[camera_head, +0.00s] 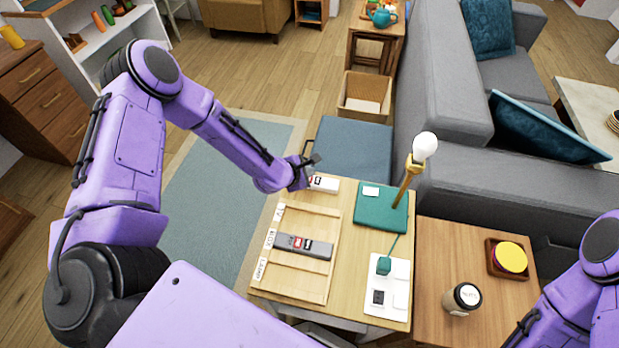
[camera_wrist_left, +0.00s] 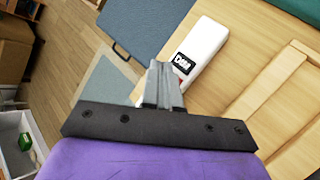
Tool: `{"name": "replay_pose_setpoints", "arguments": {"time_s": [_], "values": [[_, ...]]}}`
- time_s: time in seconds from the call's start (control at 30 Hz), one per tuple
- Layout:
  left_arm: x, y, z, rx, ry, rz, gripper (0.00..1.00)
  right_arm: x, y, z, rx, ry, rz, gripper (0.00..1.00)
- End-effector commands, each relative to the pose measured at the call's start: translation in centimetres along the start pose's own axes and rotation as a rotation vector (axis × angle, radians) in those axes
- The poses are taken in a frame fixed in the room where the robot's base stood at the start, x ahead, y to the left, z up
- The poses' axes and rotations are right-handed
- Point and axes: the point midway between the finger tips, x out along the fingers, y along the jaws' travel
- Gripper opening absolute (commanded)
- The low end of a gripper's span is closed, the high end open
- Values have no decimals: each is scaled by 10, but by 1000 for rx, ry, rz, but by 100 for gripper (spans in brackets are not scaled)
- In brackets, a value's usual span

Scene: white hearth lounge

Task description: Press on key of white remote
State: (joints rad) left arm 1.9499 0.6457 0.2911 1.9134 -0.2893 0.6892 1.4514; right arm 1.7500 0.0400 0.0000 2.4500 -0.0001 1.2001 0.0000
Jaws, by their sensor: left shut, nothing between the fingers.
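My left gripper (camera_head: 312,161) is shut and empty, just above and beside the remote's left end. In the left wrist view its fingertips (camera_wrist_left: 160,68) appear just left of the key label; I cannot tell whether they touch the remote. My right arm shows at the right edge, but its gripper is out of view.
A wooden tray (camera_head: 288,286) with labelled slots holds a grey remote (camera_head: 318,249). A lamp with a green base (camera_head: 380,215) and bare bulb stands to the right. A white plate (camera_head: 398,271) lies nearer. A jar (camera_head: 462,299) stands on the adjoining table.

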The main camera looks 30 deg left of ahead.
Motion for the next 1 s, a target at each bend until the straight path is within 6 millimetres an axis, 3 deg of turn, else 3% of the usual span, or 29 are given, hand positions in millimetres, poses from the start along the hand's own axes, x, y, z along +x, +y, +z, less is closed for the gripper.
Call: {"name": "replay_pose_setpoints", "arguments": {"time_s": [1.0], "values": [[6, -4, -4, 0, 0, 0, 0, 8, -1, 3, 0, 0, 0, 43]]}}
